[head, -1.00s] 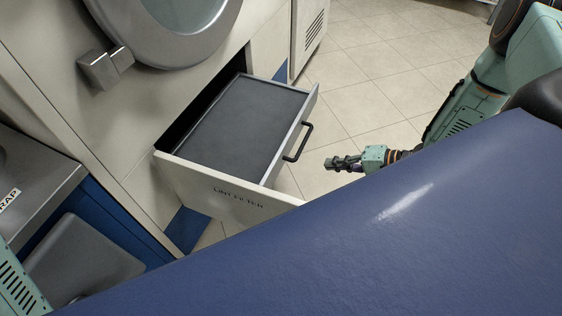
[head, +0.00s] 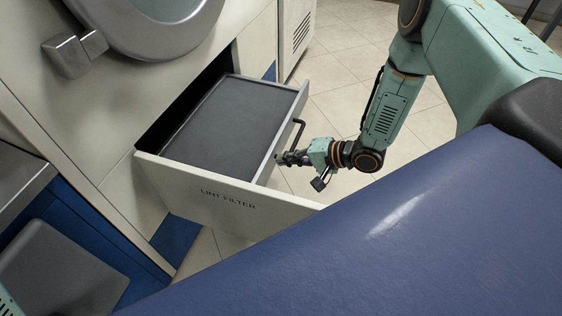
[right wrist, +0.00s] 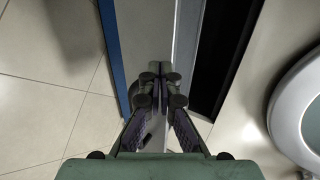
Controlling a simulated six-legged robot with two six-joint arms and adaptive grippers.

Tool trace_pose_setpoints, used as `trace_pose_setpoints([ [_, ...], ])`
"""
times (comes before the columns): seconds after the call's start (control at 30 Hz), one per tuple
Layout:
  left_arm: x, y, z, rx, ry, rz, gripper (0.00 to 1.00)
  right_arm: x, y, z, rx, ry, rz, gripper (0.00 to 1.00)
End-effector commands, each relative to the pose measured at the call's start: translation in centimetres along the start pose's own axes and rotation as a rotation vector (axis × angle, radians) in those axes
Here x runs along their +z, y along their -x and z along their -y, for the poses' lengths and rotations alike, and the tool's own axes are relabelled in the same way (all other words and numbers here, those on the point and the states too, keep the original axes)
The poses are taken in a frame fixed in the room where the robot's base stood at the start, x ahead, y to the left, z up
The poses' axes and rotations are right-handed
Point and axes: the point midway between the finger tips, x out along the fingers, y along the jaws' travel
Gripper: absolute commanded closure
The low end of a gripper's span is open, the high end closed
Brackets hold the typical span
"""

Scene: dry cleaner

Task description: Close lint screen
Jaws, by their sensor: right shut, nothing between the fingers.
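The lint screen is a wide drawer marked LINT FILTER, with a flat dark grey screen (head: 228,122) inside. It stands pulled out of the machine below the round door. Its black bar handle (head: 298,132) is on the front panel facing right. My right gripper (head: 281,159) is shut and empty, with its tips at the front panel, just below the handle. I cannot tell whether they touch it. In the right wrist view the closed fingers (right wrist: 160,78) lie over the grey drawer surface (right wrist: 145,25). My left gripper is not in view.
A blue padded surface (head: 400,240) fills the lower right, close to my right arm. The round metal door (head: 160,45) is above the drawer. A grey sink-like counter (head: 15,180) stands at left. Tiled floor (head: 345,65) is clear beyond the drawer.

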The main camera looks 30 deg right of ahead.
Motion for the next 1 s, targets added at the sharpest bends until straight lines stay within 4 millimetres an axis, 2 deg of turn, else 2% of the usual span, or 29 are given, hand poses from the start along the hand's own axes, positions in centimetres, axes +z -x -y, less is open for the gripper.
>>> trace_pose_setpoints([
  [0.13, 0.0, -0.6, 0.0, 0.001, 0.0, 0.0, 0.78, 0.1, -1.2, 0.6, 0.001, 0.002, 0.001, 1.0],
  [0.57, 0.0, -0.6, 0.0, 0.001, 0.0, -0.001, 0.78, 0.1, -1.4, 0.9, 0.001, 0.001, 0.0, 1.0],
  [0.73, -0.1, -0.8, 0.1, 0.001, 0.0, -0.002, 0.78, 0.2, -2.1, 1.3, 0.0, 0.003, 0.001, 1.0],
  [0.87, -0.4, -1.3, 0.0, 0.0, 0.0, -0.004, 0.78, 0.3, -3.6, 2.2, -0.003, 0.005, 0.003, 1.0],
  [1.0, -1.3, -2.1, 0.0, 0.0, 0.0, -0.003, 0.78, 0.5, -6.7, 3.8, -0.002, 0.008, 0.005, 1.0],
])
